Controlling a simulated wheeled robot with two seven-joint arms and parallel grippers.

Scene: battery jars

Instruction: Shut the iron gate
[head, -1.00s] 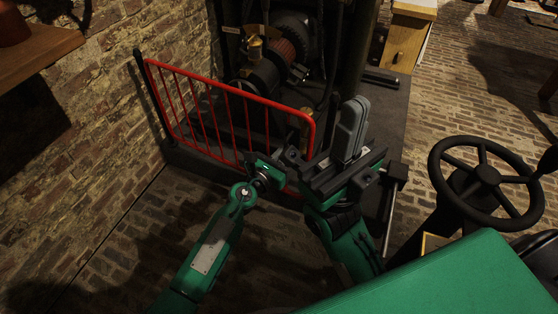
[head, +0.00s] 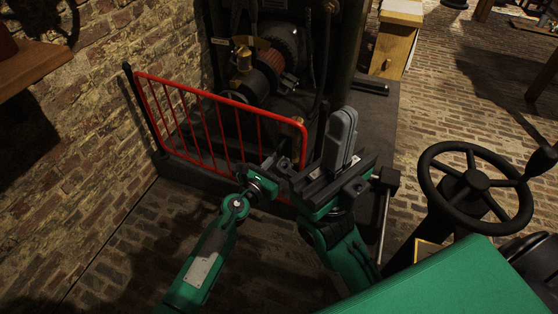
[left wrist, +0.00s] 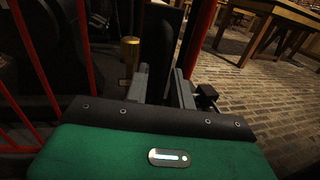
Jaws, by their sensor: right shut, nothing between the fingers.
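The iron gate (head: 221,119) is a low red frame with thin upright bars. It runs from a dark post (head: 143,108) by the brick wall to a rounded free end in the middle of the head view. A dark upright post (head: 320,130) stands just right of that end; whether they touch is unclear. My right gripper (head: 341,137) is shut and empty, its grey fingers upright just right of the gate's end. My left gripper (head: 277,165) is low by the gate's free end, partly hidden. In the left wrist view its fingers (left wrist: 160,88) stand apart, with red bars beyond.
Behind the gate stands a dark machine with a brass fitting and motor (head: 270,65). A black handwheel (head: 476,182) is at right, above a green surface (head: 440,280). A wooden shelf (head: 35,65) sticks out at upper left. Brick floor is open at upper right.

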